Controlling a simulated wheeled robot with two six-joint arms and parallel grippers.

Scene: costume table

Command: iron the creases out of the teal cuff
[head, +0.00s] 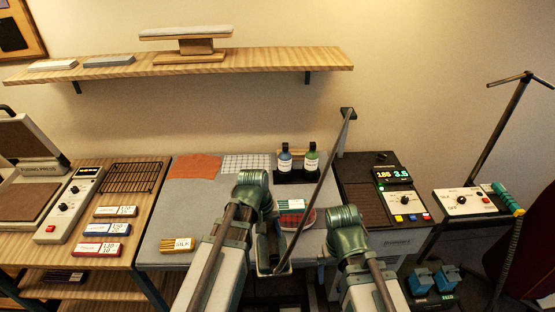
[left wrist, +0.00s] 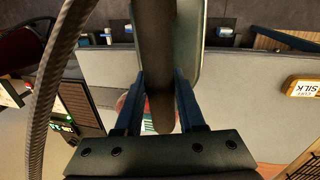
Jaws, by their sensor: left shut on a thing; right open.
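My left gripper (left wrist: 158,78) is shut on a long dark handle (left wrist: 153,45) in the left wrist view. A grey-green plate-like body (left wrist: 188,40) lies beside the handle; it appears to be the iron. In the head view this gripper (head: 271,258) is low at the front edge of the padded board (head: 205,215), partly hidden by its own arm. I cannot make out the teal cuff; it may be hidden by my arms. My right arm (head: 343,220) reaches in at the right, but its gripper does not show.
A thin hose or rod (head: 322,185) runs down from a post to my left gripper. A control unit (head: 396,190) stands right.

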